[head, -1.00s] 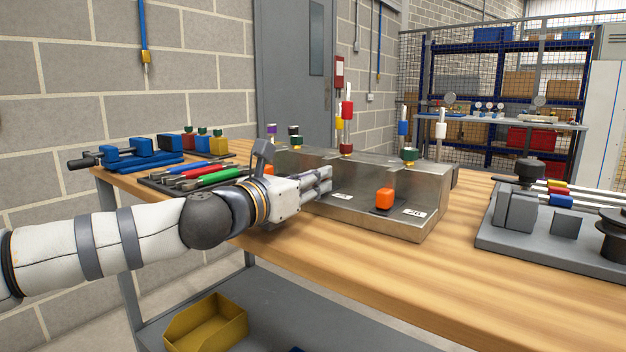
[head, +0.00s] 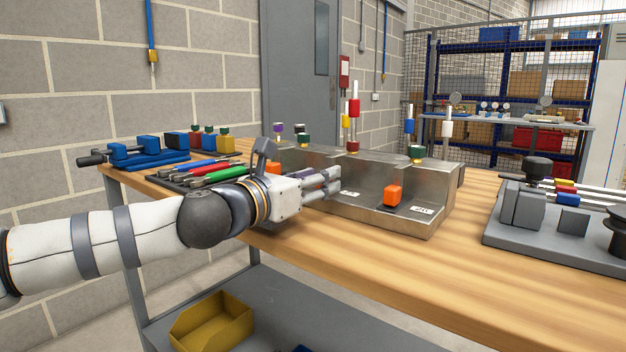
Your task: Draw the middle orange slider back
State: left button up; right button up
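A metal gauge panel (head: 440,200) with a stepped front stands on the wooden bench. One orange slider block (head: 393,195) shows at the right part of its front, beside a white label (head: 423,211). My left gripper (head: 337,182) reaches in from the left, its fingers pointing right at the panel's front, just above another white label (head: 350,194). I cannot tell whether the fingers hold anything. My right gripper is out of view.
Red, yellow, blue, white and green topped posts rise behind the panel's front. Colored-handled tools (head: 215,175) and a blue clamp fixture (head: 140,152) lie to the left. A grey fixture with rods (head: 560,235) stands at the right. The bench front is clear.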

pick_arm(q)
jog(key=v, duration=1.2)
